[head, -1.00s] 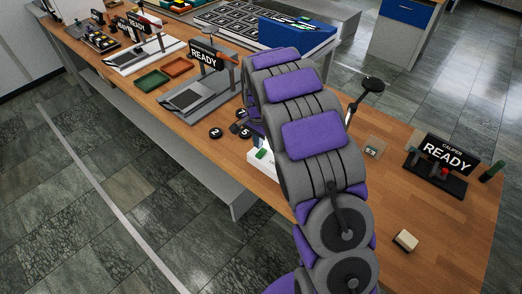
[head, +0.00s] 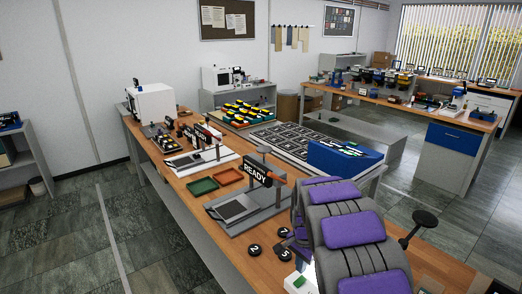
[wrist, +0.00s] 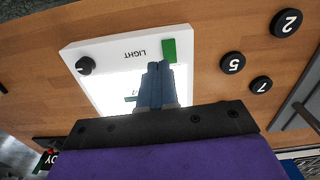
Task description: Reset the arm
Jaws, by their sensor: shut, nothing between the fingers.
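My arm (head: 350,230), grey with purple pads, rises at the lower right of the head view and reaches over the wooden bench. My gripper (wrist: 160,66) shows in the wrist view with its two blue-grey fingers together and nothing between them. It is over a lit white panel box marked LIGHT (wrist: 110,52), with a dark knob and a green piece (wrist: 169,50). I cannot tell the height of the fingertips above the panel. In the head view my arm hides most of the gripper, and the box (head: 296,283) is only partly visible.
Black discs numbered 2 (wrist: 287,22), 5 (wrist: 232,63) and 7 (wrist: 261,84) lie beside the box. A press with a READY sign (head: 257,172), a green tray (head: 202,187) and a red tray (head: 228,176) stand further along the bench. Open floor lies left of the bench.

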